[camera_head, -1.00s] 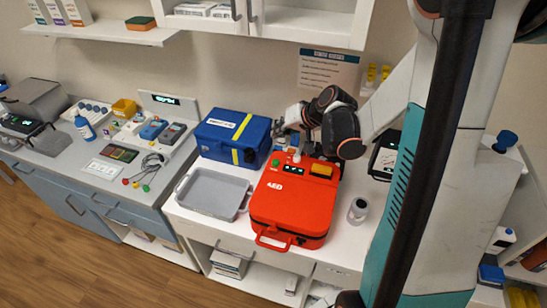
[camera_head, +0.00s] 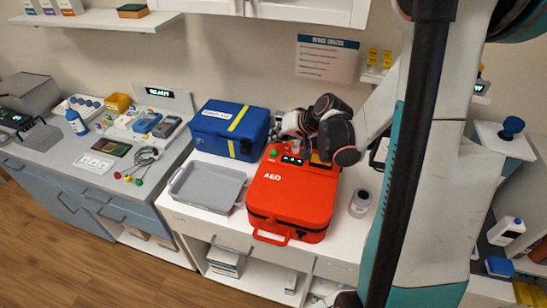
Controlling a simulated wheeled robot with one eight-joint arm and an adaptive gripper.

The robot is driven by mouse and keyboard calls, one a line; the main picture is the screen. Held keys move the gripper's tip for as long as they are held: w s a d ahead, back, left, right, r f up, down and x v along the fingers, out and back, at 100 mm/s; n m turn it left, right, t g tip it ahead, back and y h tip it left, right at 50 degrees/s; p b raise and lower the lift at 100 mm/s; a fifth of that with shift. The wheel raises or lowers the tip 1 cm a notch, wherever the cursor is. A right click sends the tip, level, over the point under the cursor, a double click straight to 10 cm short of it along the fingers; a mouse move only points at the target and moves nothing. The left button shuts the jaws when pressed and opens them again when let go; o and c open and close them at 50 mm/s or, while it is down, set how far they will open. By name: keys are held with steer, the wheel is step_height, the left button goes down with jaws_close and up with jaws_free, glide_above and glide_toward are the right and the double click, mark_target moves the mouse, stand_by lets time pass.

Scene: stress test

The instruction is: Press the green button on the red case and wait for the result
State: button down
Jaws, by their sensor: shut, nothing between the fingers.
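The red case (camera_head: 290,196), marked AED, lies on the white counter with its handle toward the front. Its green button (camera_head: 273,154) shows at the back left of its top. A small lit display (camera_head: 292,160) sits just right of the button. My gripper (camera_head: 299,146) is shut and empty over the back edge of the case, right of the green button and apart from it. The fingertips are small and partly hidden by my dark wrist. My arm also covers most of the yellow part at the back right of the case.
A blue case (camera_head: 229,133) stands behind and left of the red case. A grey tray (camera_head: 206,188) lies left of it, and a white-and-grey cylinder (camera_head: 359,203) stands right of it. A wall sign (camera_head: 327,58) hangs behind.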

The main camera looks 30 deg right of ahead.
mark_target(276, 150)
steer(key=shift+f+b, duration=0.45)
steer(key=shift+f, duration=0.5)
stand_by(0.7)
steer(key=shift+f+b, duration=0.4)
steer(key=shift+b, duration=0.1)
steer(key=shift+f+b, duration=0.45)
stand_by(0.6)
steer(key=shift+r, duration=0.2)
steer(key=shift+r+p, duration=0.6)
steer(key=shift+r, duration=0.15)
steer(key=shift+r+p, duration=1.75)
steer(key=shift+r, duration=0.7)
